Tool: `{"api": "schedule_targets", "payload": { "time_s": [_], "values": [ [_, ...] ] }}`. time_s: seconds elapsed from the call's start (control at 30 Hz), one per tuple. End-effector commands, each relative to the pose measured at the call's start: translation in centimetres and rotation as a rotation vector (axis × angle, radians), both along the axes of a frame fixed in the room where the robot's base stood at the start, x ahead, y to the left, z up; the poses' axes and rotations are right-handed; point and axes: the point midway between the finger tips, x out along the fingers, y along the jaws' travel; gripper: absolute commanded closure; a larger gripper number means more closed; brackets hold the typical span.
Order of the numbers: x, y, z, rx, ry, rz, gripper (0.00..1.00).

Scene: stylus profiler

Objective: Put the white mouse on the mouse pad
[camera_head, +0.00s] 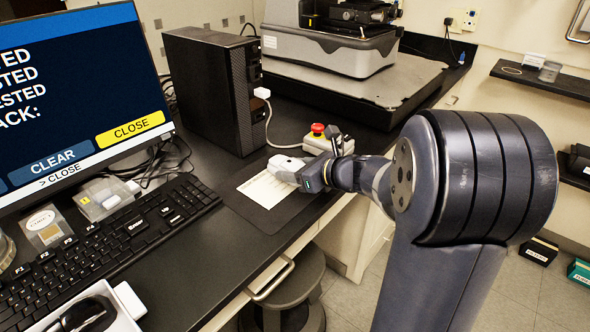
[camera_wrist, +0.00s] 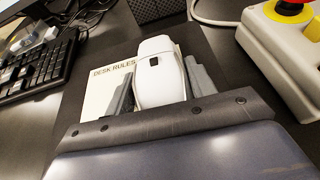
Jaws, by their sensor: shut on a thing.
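The white mouse (camera_wrist: 158,85) is between the two fingers of my gripper (camera_wrist: 160,78) in the wrist view. My gripper is shut on it. In the head view the mouse (camera_head: 284,164) shows at the tip of my gripper (camera_head: 296,172). The dark mouse pad (camera_head: 262,221) lies on the black desk under and around the gripper; its edge also shows in the wrist view (camera_wrist: 82,72). A pale card marked "DESK RULES" (camera_wrist: 98,95) lies on the pad, partly beneath the mouse and a finger. I cannot tell whether the mouse touches the card or pad.
A keyboard (camera_head: 110,240) lies left of the pad. A red emergency-stop box (camera_head: 318,140) stands close behind the gripper. A black computer tower (camera_head: 212,90) stands at the back. A dark mouse in a white box (camera_head: 88,312) is at the front left. The desk's front edge is near.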

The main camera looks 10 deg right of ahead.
Motion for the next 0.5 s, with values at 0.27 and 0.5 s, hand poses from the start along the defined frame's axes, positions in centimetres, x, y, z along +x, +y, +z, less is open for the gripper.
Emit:
{"api": "schedule_targets", "payload": {
  "time_s": [0.27,0.5],
  "values": [
    [0.00,0.00,-0.28,0.000,0.000,0.000,0.38],
    [0.01,0.00,-0.27,0.000,0.000,0.000,0.26]
  ]
}}
